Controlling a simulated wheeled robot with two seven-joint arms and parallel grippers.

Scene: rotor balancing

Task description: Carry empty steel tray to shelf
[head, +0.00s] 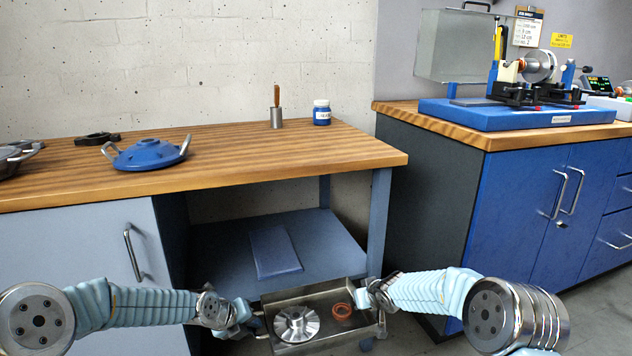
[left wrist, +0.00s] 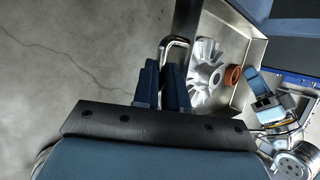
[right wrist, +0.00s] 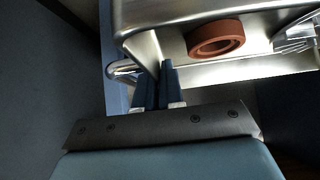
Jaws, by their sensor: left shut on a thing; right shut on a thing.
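The steel tray (head: 345,295) is held between my two arms in front of the open bay under the wooden workbench. It is not empty: a finned metal rotor (head: 297,324) and an orange-brown ring (head: 341,310) lie in it. My left gripper (head: 246,316) is shut on the tray's left handle, seen in the left wrist view (left wrist: 175,48). My right gripper (head: 372,297) is shut on the tray's right handle, seen in the right wrist view (right wrist: 124,70). The blue shelf (head: 325,245) is behind the tray, low under the bench. A flat blue mat or folder (head: 275,251) lies on it.
A bench leg (head: 378,220) stands at the shelf's right, a cabinet (head: 90,240) at its left. The wooden benchtop (head: 230,160) above carries a blue lidded part (head: 150,154). A blue cabinet (head: 520,190) stands right. The shelf is bare around the mat.

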